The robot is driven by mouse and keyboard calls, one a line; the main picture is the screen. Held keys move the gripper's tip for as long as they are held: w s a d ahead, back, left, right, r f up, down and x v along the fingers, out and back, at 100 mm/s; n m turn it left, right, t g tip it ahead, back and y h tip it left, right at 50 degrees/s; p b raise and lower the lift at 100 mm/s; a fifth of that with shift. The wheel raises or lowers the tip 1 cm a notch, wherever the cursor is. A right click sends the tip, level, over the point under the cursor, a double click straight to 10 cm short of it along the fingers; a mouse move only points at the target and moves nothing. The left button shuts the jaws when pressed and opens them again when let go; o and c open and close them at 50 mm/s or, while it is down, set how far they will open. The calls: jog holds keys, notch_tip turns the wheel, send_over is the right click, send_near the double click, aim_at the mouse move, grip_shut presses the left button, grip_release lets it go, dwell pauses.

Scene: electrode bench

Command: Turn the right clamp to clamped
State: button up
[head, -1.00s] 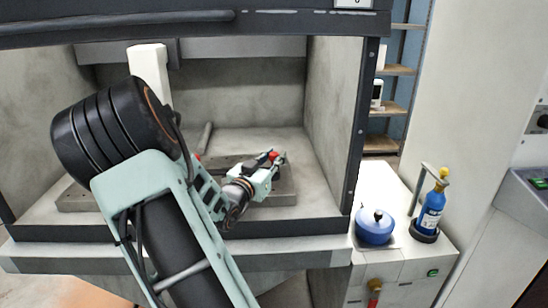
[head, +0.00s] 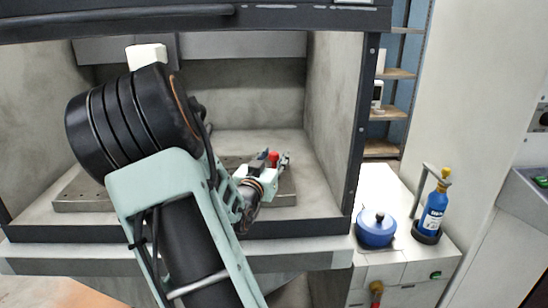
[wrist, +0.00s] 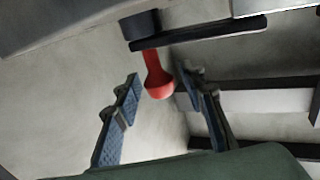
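The right clamp's red handle (head: 274,157) shows in the head view beside my gripper, above the right part of the grey base plate (head: 286,187). In the wrist view the red handle (wrist: 156,78) hangs from a dark bar (wrist: 200,32) and ends in a rounded knob. My gripper (wrist: 160,82) is open, with one blue-padded finger on each side of the knob. The knob lies near the fingertips; gaps show on both sides, and I see no contact. In the head view my gripper (head: 276,164) is small and partly merges with the clamp. My arm hides much of the plate's middle.
The plate lies inside a grey-walled enclosure with a dark front sill (head: 300,229) and right post (head: 364,120). A blue pot (head: 375,229) and a blue bottle (head: 433,212) stand on the side counter. The enclosure floor right of the plate is clear.

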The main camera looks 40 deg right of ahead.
jog(key=v, duration=1.2)
dwell(0.5)
